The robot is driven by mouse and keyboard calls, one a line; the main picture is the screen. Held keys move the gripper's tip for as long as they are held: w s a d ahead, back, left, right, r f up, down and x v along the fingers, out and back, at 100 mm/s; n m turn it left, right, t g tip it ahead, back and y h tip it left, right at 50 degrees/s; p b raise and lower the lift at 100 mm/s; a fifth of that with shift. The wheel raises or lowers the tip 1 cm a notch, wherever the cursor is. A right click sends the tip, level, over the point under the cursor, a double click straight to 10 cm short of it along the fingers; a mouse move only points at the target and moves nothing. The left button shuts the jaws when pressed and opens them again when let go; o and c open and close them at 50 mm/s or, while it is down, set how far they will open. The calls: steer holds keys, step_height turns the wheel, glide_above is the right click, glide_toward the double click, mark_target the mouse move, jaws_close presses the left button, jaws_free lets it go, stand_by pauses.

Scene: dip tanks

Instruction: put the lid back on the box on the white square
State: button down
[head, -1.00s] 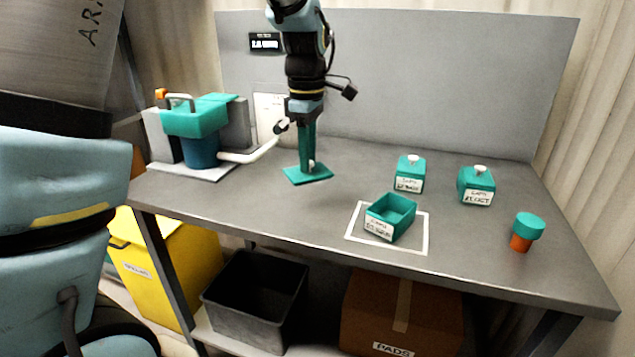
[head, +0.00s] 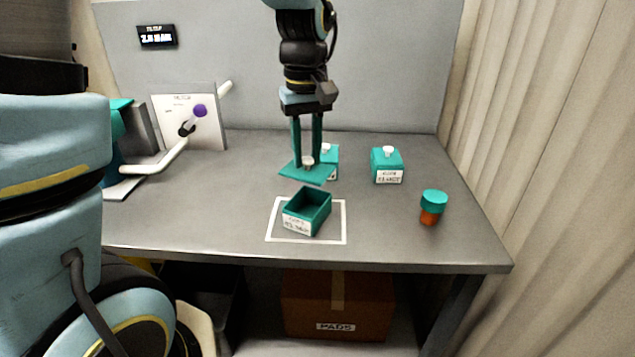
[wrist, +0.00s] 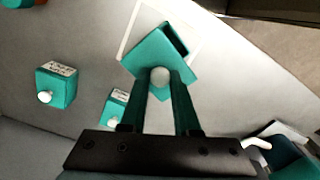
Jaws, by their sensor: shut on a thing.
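A teal lid (head: 298,173) with a pale round knob hangs from my gripper (head: 307,160), which is shut on the knob. The open teal box (head: 307,212) with a white label stands inside the white square outline (head: 342,240), turned at an angle to it. The lid is above and behind the box, apart from it in the head view. In the wrist view the lid (wrist: 150,62) covers much of the box (wrist: 177,38), leaving one corner of its dark inside visible. The knob (wrist: 160,76) shows between the fingertips.
Two lidded teal boxes stand behind: one (head: 333,165) partly hidden by the lid and gripper, one (head: 387,165) further right. An orange jar with a teal cap (head: 433,205) stands at the right. A pipe (head: 160,158) juts in from the left.

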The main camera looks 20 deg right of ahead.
mark_target(307, 169)
steer(key=shift+f+p, duration=0.45)
steer(key=shift+f, duration=2.75)
steer(key=shift+f, duration=0.2)
steer(key=c, duration=0.6)
jaws_free()
steer(key=shift+c, duration=0.2)
steer(key=shift+r, duration=0.1)
step_height(307, 169, up, 12)
steer(key=shift+r+b, duration=0.15)
steer(key=shift+b, duration=0.6)
steer(key=a+f, duration=0.5)
steer(key=a, duration=0.7)
steer(key=w+a+f+t, duration=0.1)
steer(key=a+f, duration=0.4)
steer(key=a, duration=0.8)
steer(key=shift+a+f+m+t, duration=0.2)
steer(key=shift+f+m+t, duration=0.1)
